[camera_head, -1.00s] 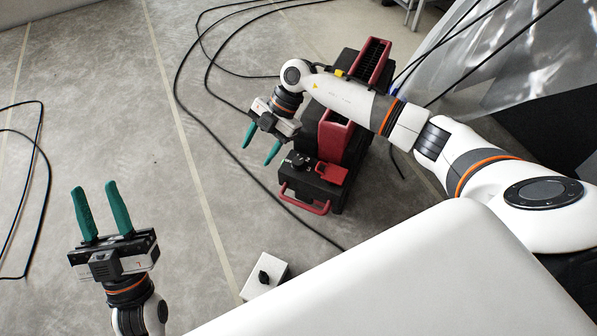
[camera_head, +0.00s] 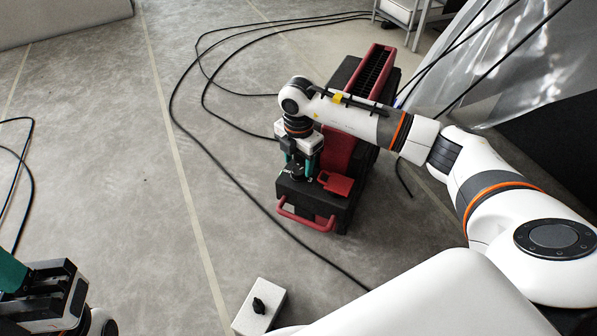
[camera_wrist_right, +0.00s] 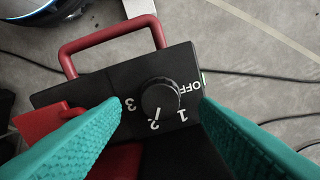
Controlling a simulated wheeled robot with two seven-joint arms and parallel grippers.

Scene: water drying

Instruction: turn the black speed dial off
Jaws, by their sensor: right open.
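The black speed dial (camera_wrist_right: 160,98) is a round knob on the black top panel of a red and black machine (camera_head: 341,150). Its panel reads OFF, 1, 2 and 3, and its white mark appears to point at 2. My right gripper (camera_wrist_right: 160,104) is open, with green fingers pointing down on both sides of the dial. In the right wrist view a gap shows between each fingertip and the dial; I cannot tell whether the tips are at its height. In the head view my left gripper (camera_head: 40,290) is cut off at the left edge, with one green finger partly visible.
A red handle (camera_head: 306,218) spans the machine's front edge, and a red part (camera_head: 336,183) sits beside the dial. A white box (camera_head: 259,305) with a black knob stands on the floor. Black cables (camera_head: 205,95) run over the floor. Clear plastic sheeting (camera_head: 500,60) hangs at upper right.

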